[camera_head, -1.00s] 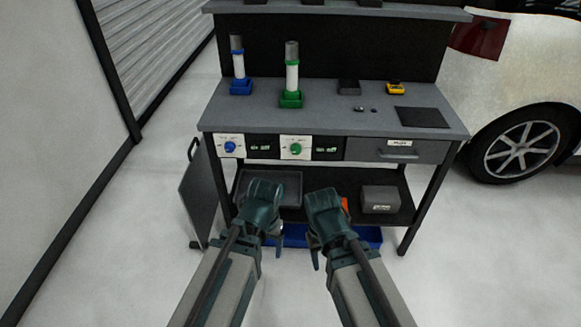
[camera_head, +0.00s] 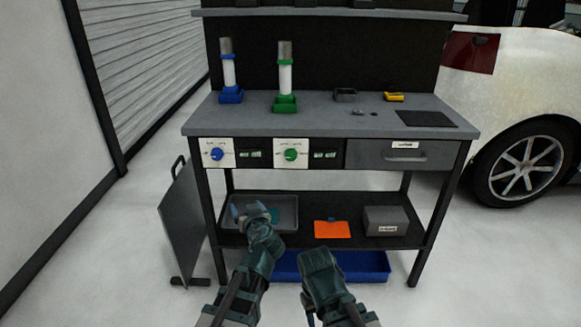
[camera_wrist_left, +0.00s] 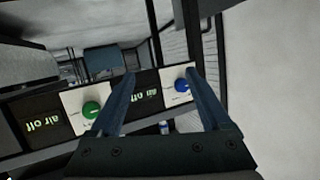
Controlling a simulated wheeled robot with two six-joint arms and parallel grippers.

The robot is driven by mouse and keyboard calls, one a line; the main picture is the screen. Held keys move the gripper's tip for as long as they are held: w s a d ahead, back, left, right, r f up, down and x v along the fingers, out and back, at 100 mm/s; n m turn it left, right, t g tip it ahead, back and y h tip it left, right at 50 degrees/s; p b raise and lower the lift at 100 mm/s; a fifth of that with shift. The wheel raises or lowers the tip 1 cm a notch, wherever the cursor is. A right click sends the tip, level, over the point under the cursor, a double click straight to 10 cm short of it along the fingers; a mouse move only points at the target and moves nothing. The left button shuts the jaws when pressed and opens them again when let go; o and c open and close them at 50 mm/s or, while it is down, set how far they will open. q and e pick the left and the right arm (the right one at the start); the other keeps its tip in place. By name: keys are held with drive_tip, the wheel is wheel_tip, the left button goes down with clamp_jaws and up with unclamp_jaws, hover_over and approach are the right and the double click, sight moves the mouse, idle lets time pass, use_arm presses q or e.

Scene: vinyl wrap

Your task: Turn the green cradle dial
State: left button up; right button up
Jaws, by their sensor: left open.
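The green cradle dial (camera_head: 291,154) is a round knob on a white panel at the front of the workbench. It also shows in the left wrist view (camera_wrist_left: 91,110), beside the left finger in the picture. The green cradle (camera_head: 285,102) holds an upright white and grey cylinder on the benchtop above. My left gripper (camera_head: 242,212) is open, in front of the bench and below the dials. In the left wrist view its fingers (camera_wrist_left: 162,82) are apart with nothing held between them. My right gripper (camera_head: 317,252) is lower and nearer; its fingers are hidden.
A blue dial (camera_head: 217,154) sits left of the green one, with dark "air off" displays beside them. The workbench (camera_head: 330,119) has a drawer (camera_head: 402,155) at right. A grey panel (camera_head: 183,225) leans at left. A blue bin (camera_head: 368,265) lies beneath the shelf.

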use_arm(q)
drive_tip(key=w+d+r+m+t+h, duration=0.1)
drive_tip(key=d+r+t+h, duration=0.1)
drive_tip(key=d, duration=0.4)
drive_tip(key=w+d+r+m+t+h, duration=0.1)
drive_tip(key=d+r+m+t+h, duration=0.1)
drive_tip(key=d, duration=0.4)
wheel_tip(320, 180, up, 2)
drive_tip(key=shift+w+d+r+t+h, duration=0.25)
drive_tip(key=shift+w+d+t+h, duration=0.1)
drive_tip(key=shift+h, duration=0.35)
drive_tip(key=shift+w, duration=0.1)
